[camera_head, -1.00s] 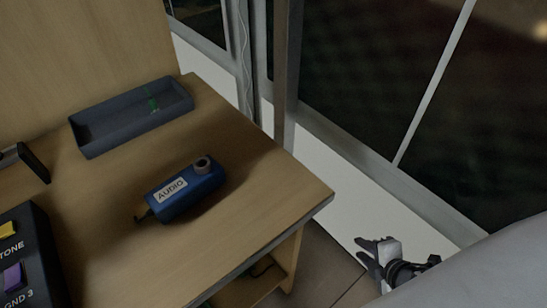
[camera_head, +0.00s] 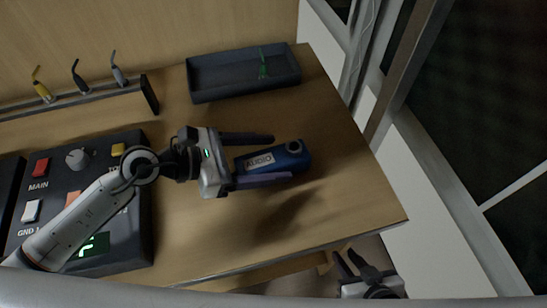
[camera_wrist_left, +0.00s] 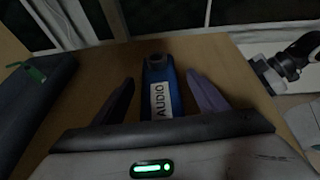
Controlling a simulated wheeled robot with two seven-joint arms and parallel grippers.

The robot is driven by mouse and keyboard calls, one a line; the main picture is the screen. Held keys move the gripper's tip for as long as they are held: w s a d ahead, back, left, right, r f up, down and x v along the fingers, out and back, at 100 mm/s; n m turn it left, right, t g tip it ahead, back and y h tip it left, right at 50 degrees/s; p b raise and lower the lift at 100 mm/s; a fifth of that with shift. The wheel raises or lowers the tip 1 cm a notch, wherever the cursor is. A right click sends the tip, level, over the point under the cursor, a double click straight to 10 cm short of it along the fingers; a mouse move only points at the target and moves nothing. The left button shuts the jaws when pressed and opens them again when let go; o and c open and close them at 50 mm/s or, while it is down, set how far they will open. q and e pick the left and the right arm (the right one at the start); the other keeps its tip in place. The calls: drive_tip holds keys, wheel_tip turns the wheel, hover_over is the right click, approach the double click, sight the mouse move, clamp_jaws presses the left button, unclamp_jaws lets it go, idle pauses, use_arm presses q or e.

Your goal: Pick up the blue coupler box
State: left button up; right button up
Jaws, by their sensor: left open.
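The blue coupler box (camera_head: 292,152) lies on the wooden table, with a white AUDIO label and a dark round connector at its far end. My left gripper (camera_head: 281,157) is open, with one finger on each side of the box. In the left wrist view the box (camera_wrist_left: 160,92) sits between the two spread fingers (camera_wrist_left: 160,79), with a visible gap on either side. Its near end is hidden behind the gripper body. My right gripper (camera_head: 350,257) is low, beyond the table's front edge, with its fingers apart and empty.
A dark tray (camera_head: 215,94) with a green item stands behind the box. A control panel (camera_head: 130,225) with buttons lies under my left arm. A rack (camera_head: 70,102) with several hooked plugs is at the back left. The table's right corner is clear.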

sight(275, 156)
use_arm(q)
drive_tip(key=shift+x, duration=1.5)
drive_tip(key=shift+r, duration=0.1)
drive_tip(key=c, duration=1.2)
drive_tip(key=shift+r, duration=0.15)
drive_tip(key=shift+c, duration=0.7)
